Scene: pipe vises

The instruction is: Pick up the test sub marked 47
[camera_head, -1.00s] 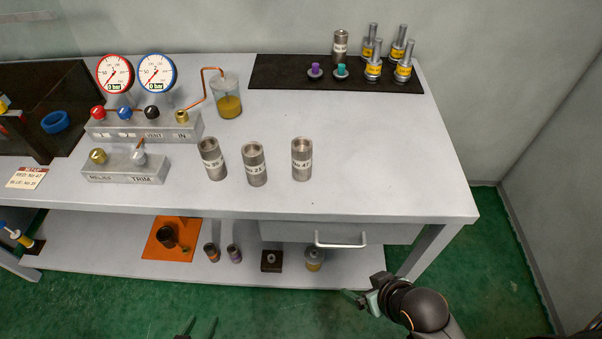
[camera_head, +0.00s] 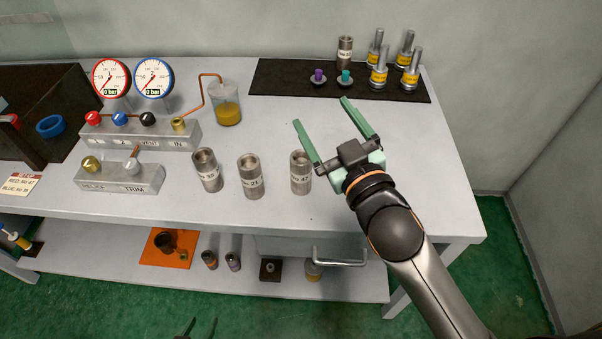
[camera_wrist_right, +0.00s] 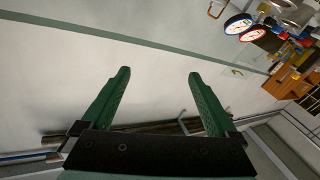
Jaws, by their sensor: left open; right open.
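The test sub marked 47 (camera_head: 300,173) is a grey metal cylinder with a white label, upright on the bench top. It is the rightmost of three similar subs. The sub marked 21 (camera_head: 250,177) and one whose label seems to read 39 (camera_head: 207,171) stand to its left. My right gripper (camera_head: 321,115) is open and empty, above the bench, just up and right of sub 47. Its green fingers also show open in the right wrist view (camera_wrist_right: 157,75), where no sub is visible. My left gripper (camera_head: 200,328) shows only as dark fingertips at the bottom edge, apart and empty.
A black mat (camera_head: 285,84) at the back holds another sub (camera_head: 345,52), small plugs and several yellow-banded fittings. A valve block (camera_head: 140,132), gauges and a beaker (camera_head: 227,104) stand at left. The bench's right front is clear. A drawer handle (camera_head: 340,257) sticks out below.

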